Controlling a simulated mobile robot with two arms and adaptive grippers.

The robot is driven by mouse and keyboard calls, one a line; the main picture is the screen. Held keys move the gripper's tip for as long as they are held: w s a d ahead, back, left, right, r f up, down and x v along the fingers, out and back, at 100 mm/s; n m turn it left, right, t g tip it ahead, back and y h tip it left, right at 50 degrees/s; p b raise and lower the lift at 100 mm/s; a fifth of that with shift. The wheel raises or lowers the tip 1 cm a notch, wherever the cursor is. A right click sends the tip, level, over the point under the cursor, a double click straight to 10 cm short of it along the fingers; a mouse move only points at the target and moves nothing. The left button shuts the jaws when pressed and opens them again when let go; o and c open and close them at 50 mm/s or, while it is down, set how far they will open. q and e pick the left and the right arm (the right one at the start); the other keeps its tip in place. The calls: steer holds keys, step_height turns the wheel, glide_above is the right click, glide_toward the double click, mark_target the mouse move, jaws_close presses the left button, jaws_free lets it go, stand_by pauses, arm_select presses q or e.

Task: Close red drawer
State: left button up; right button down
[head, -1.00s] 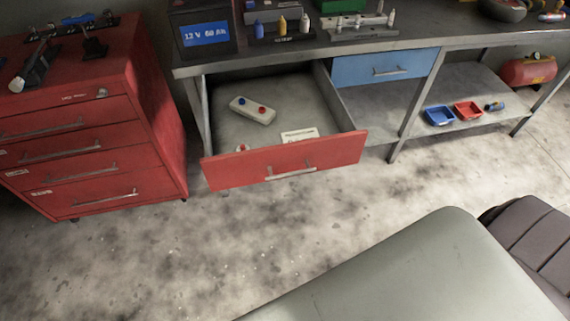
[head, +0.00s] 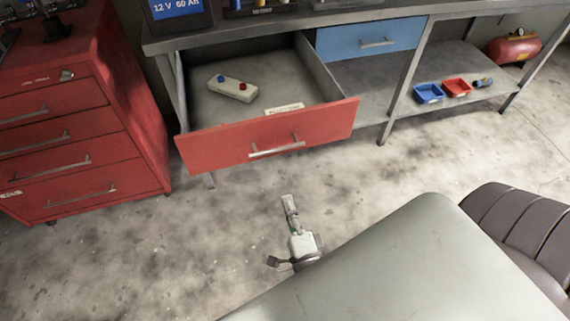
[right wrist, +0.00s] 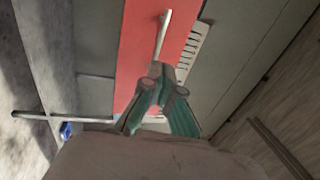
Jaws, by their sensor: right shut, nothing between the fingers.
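The red drawer (head: 268,133) under the workbench is pulled well out. Its pale bar handle (head: 277,150) is on the front panel. My right gripper (head: 287,203) is in front of the drawer, apart from it, low in the picture over the floor. It is shut and empty. In the right wrist view its fingers (right wrist: 158,80) show in front of the red drawer front (right wrist: 150,52), with the handle (right wrist: 163,35) beyond the fingertips. My left gripper is not in view.
In the drawer lie a white control box (head: 232,88) with blue and red buttons and a pale labelled item (head: 285,109). A closed blue drawer (head: 370,40) is at right. A red cabinet (head: 75,120) stands at left. A green-grey vehicle body (head: 400,255) and dark seat (head: 515,225) fill the lower right.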

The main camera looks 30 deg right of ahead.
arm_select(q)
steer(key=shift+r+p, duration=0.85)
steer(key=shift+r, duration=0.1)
arm_select(e)
steer(key=x, duration=1.2)
steer(key=shift+w, duration=0.1)
